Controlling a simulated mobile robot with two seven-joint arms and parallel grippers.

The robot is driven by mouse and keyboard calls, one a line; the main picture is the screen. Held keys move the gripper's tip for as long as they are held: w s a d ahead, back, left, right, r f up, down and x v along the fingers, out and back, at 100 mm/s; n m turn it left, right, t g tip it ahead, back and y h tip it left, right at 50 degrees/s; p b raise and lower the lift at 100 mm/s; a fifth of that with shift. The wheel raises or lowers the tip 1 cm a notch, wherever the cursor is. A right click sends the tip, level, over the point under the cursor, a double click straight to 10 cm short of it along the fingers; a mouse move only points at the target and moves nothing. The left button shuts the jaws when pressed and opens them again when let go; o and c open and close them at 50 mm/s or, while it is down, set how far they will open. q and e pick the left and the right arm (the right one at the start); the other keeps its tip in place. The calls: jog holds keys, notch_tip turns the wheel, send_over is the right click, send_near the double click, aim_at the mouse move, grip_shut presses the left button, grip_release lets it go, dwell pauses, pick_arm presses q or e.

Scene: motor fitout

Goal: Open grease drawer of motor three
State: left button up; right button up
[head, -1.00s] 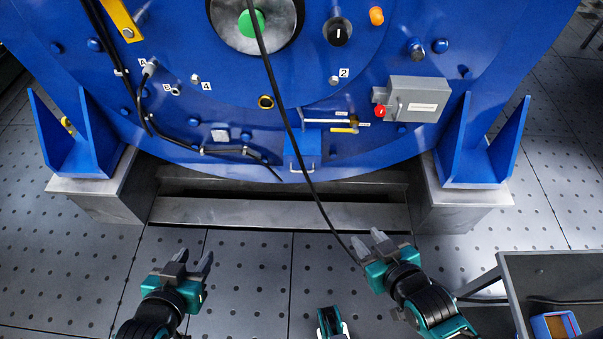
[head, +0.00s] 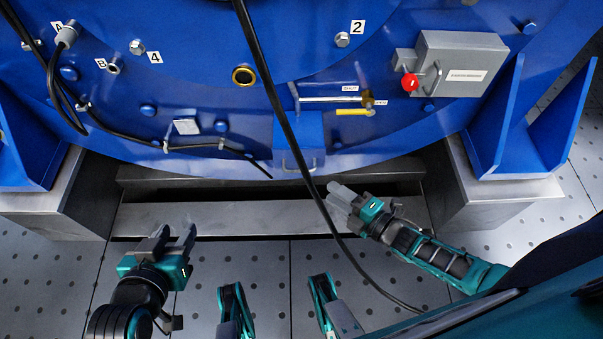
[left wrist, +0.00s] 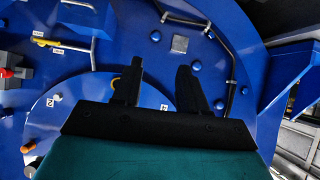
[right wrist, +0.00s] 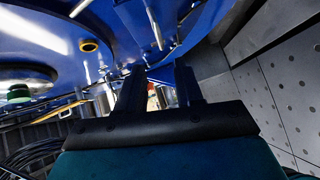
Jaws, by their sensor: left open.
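The blue drawer (head: 298,135) sits shut at the bottom of the blue motor's face, with a metal U-shaped handle (head: 298,163) at its lower front. The drawer also shows at the upper left of the left wrist view (left wrist: 76,17). My right gripper (head: 338,196) is open and empty, below and right of the drawer handle, apart from it. Its fingers show spread in the right wrist view (right wrist: 160,85). My left gripper (head: 178,238) is open and empty, lower left of the drawer, over the floor. No motor number is readable.
A black cable (head: 270,80) hangs across the front, close to the drawer and my right gripper. A grey box (head: 460,65) with a red knob is at right. Metal plinths (head: 490,195) flank the motor.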

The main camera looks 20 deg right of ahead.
aim_at(303, 171)
jog(key=b+x, duration=0.3)
jog(key=x, duration=0.7)
jog(key=shift+w+a, duration=0.15)
jog(key=shift+w, duration=0.2)
jog(key=shift+c, duration=0.5)
grip_shut()
jog(key=shift+w, duration=0.1)
